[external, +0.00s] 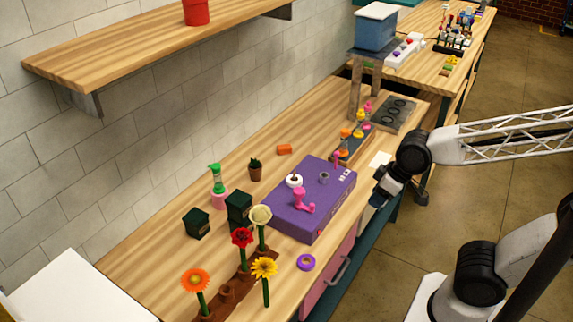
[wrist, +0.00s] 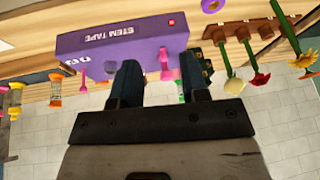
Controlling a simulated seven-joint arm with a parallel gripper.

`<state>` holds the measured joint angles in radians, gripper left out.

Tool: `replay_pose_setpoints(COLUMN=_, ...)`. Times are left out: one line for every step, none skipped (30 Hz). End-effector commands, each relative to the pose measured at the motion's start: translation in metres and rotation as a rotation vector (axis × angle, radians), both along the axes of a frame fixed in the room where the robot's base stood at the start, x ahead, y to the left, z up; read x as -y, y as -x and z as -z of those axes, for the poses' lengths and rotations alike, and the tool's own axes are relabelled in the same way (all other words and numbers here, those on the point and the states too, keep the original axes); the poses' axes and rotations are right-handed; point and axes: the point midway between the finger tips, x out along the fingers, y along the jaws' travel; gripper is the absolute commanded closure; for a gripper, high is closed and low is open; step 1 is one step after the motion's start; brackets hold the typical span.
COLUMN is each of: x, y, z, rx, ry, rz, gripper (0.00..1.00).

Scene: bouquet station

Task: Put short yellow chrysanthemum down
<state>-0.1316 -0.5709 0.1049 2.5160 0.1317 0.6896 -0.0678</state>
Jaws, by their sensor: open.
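The yellow chrysanthemum (external: 264,268) stands upright on a green stem at the near side of the brown flower holder (external: 242,277). I cannot tell whether its stem sits in a socket. In the wrist view a yellow flower (wrist: 304,59) shows at the right edge. My gripper (external: 377,199) is beyond the purple box's right side, well away from the flowers. In the wrist view my gripper's fingers (wrist: 158,70) are apart with nothing held between them.
A red flower (external: 242,237), a cream flower (external: 261,215) and an orange flower (external: 195,281) stand along the holder. The purple stem tape box (external: 285,218) lies between them and my gripper. A purple ring (external: 306,262) lies near the front edge. Dark green boxes (external: 196,224) stand behind.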

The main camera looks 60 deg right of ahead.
Motion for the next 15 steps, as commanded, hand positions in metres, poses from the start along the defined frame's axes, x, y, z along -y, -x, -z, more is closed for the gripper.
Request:
replay_pose_setpoints(x=0.013, y=0.008, z=-0.003, rx=-0.023, ry=0.016, rz=0.026, gripper=0.59)
replay_pose_setpoints(x=0.019, y=0.013, z=-0.004, rx=-0.039, ry=0.026, rz=0.038, gripper=0.59)
replay_pose_setpoints(x=0.027, y=0.020, z=-0.006, rx=-0.060, ry=0.039, rz=0.054, gripper=0.59)
replay_pose_setpoints(x=0.033, y=0.024, z=-0.007, rx=-0.076, ry=0.048, rz=0.066, gripper=0.59)
replay_pose_setpoints(x=0.038, y=0.029, z=-0.008, rx=-0.089, ry=0.056, rz=0.079, gripper=0.59)
replay_pose_setpoints(x=0.044, y=0.034, z=-0.009, rx=-0.105, ry=0.066, rz=0.093, gripper=0.59)
replay_pose_setpoints(x=0.048, y=0.038, z=-0.010, rx=-0.117, ry=0.074, rz=0.102, gripper=0.59)
replay_pose_setpoints(x=0.052, y=0.041, z=-0.011, rx=-0.126, ry=0.081, rz=0.112, gripper=0.59)
replay_pose_setpoints(x=0.056, y=0.045, z=-0.012, rx=-0.138, ry=0.087, rz=0.123, gripper=0.59)
replay_pose_setpoints(x=0.058, y=0.048, z=-0.012, rx=-0.145, ry=0.092, rz=0.129, gripper=0.59)
replay_pose_setpoints(x=0.061, y=0.050, z=-0.013, rx=-0.152, ry=0.096, rz=0.134, gripper=0.59)
replay_pose_setpoints(x=0.063, y=0.052, z=-0.013, rx=-0.159, ry=0.101, rz=0.140, gripper=0.59)
replay_pose_setpoints(x=0.064, y=0.053, z=-0.013, rx=-0.162, ry=0.103, rz=0.143, gripper=0.59)
replay_pose_setpoints(x=0.065, y=0.054, z=-0.014, rx=-0.164, ry=0.104, rz=0.146, gripper=0.59)
replay_pose_setpoints(x=0.065, y=0.055, z=-0.014, rx=-0.167, ry=0.106, rz=0.147, gripper=0.59)
